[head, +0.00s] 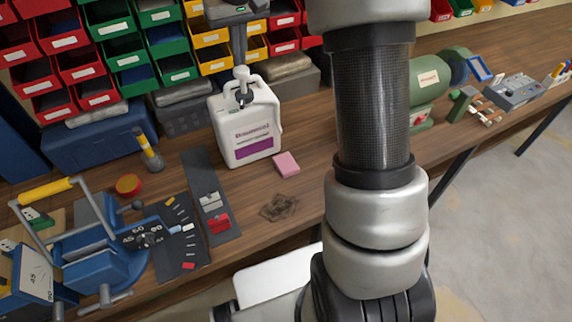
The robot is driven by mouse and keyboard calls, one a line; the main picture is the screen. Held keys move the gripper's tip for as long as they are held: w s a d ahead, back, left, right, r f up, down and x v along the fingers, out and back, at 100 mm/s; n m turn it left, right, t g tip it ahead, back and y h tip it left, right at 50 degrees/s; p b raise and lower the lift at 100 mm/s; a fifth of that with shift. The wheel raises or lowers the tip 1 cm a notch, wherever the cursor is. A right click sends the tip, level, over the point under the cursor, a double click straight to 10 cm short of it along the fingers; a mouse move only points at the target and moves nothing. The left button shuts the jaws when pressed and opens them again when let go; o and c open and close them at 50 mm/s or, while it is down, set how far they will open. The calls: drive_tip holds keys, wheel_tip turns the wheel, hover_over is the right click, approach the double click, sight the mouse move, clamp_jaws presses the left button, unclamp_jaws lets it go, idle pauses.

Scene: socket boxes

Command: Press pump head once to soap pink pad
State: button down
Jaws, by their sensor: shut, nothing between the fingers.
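A white jug-shaped container (245,128) with a purple and white label stands upright on the wooden bench. Its pale pump head (241,73) is on top, in the middle. The pink pad (286,163) lies flat on the bench, just right of the jug's base. My gripper (239,60) points down from the top of the picture, with its shut fingers directly above the pump head. I cannot tell whether the fingertips touch it. Nothing shows between the fingers.
My arm covers the bench right of the pad. A blue vise-like machine (85,245) stands at front left, near a dark strip with small blocks (213,210). Coloured bins (135,45) line the back. A green grinder (430,85) is at right.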

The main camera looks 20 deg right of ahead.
sight(241, 69)
drive_tip(key=shift+f, duration=0.2)
drive_tip(key=shift+f+b, duration=1.05)
drive_tip(key=shift+f, duration=0.45)
drive_tip(key=shift+r, duration=0.1)
drive_tip(key=shift+r+p, duration=1.45)
drive_tip(key=shift+r, duration=0.25)
wheel_tip(241, 69, up, 4)
drive_tip(key=p, duration=0.3)
drive_tip(key=shift+r, duration=0.9)
